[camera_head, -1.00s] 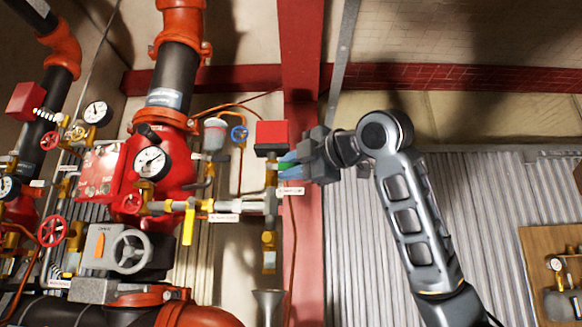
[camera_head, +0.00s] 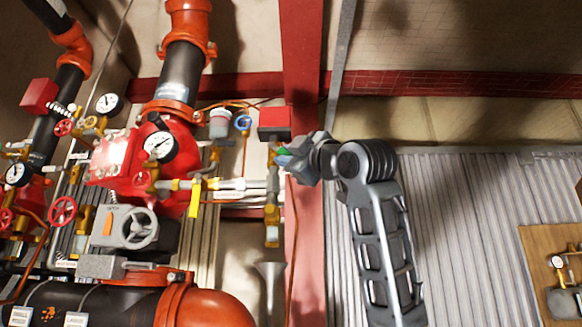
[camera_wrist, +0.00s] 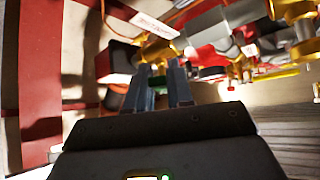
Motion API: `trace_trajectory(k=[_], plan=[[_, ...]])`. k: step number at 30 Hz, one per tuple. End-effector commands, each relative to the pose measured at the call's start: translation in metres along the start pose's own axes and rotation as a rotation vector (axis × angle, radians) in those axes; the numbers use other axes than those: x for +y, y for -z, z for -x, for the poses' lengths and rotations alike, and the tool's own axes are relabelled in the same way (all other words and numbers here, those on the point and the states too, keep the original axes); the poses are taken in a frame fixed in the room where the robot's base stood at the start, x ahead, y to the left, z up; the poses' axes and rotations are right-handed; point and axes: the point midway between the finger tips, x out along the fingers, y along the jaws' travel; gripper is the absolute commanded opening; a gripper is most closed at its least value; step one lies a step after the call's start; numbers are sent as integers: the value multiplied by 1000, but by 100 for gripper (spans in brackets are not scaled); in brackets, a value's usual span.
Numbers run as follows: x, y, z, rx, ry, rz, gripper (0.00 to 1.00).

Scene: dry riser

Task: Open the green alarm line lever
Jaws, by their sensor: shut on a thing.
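The green alarm line lever (camera_head: 282,151) shows as a small green patch at my gripper's fingertips, right of the vertical brass and grey pipe. Most of it is hidden by the fingers. My gripper (camera_head: 284,157) is shut on it, reaching in from the right. In the wrist view the green lever (camera_wrist: 157,82) shows between the two blue-grey fingers (camera_wrist: 162,84). How far the lever is turned cannot be told.
A red box (camera_head: 274,123) sits just above my gripper. A yellow lever (camera_head: 195,198) hangs on the pipe to the left. A red post (camera_head: 303,75) stands behind my gripper. The corrugated wall (camera_head: 460,230) at right has free room before it.

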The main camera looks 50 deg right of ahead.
Motion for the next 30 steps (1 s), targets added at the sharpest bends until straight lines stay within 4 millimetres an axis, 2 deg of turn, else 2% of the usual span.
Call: trace_trajectory(k=[1, 12, 30], plan=[[-9, -2, 2, 2, -28, -34, 0], [-23, 2, -2, 1, -275, -283, 0], [-36, 13, -12, 1, -613, -619, 0]])
